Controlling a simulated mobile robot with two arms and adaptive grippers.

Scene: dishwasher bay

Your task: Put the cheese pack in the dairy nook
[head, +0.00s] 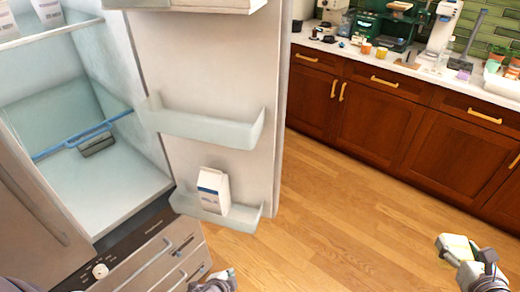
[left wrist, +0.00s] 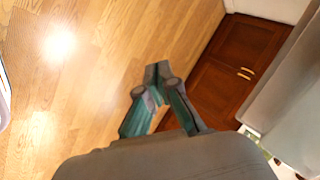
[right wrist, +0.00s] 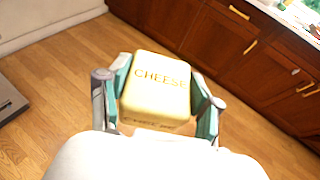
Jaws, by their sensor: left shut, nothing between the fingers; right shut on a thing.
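The cheese pack (right wrist: 157,88) is a pale yellow block marked CHEESE, held between the fingers of my right gripper (right wrist: 160,100) in the right wrist view. In the head view the cheese pack (head: 456,246) and right gripper (head: 468,262) are at the lower right, above the floor. My left gripper (left wrist: 157,85) is shut and empty in the left wrist view. In the head view part of it (head: 222,280) shows at the bottom edge. The fridge (head: 95,190) stands open at the left. No label marks which part is the dairy nook.
The open fridge door has an empty middle shelf (head: 205,125) and a lower shelf (head: 245,218) holding a white carton (head: 213,190). A blue-handled thing (head: 85,142) lies inside the fridge. Wooden cabinets (head: 375,110) with a cluttered counter run along the right. The floor between is clear.

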